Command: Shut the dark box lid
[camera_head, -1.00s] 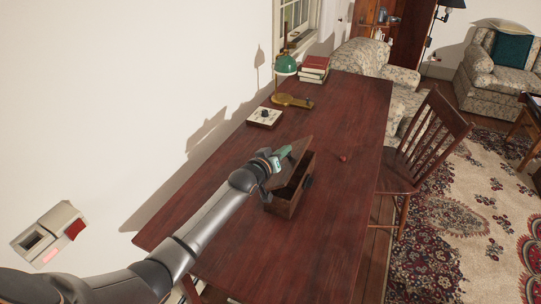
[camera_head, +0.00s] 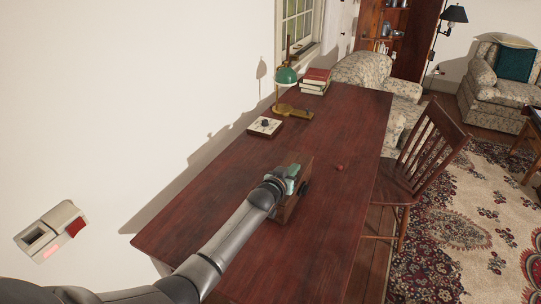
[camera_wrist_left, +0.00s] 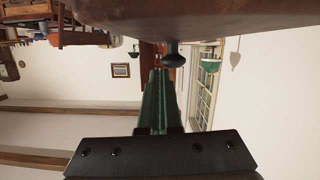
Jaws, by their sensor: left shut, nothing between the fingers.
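The dark wooden box (camera_head: 285,211) sits on the red-brown desk, partly hidden behind my left arm and gripper. My left gripper (camera_head: 292,172) has green fingers, shut and empty, right over the box. In the left wrist view the picture is upside down. The green fingers (camera_wrist_left: 160,100) lie close to a brown wooden surface (camera_wrist_left: 240,12) with a dark knob (camera_wrist_left: 174,55), seemingly part of the box. Contact cannot be told. My right gripper is not in view.
The desk (camera_head: 230,160) is mostly clear. A wooden chair (camera_head: 425,150) stands at the right.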

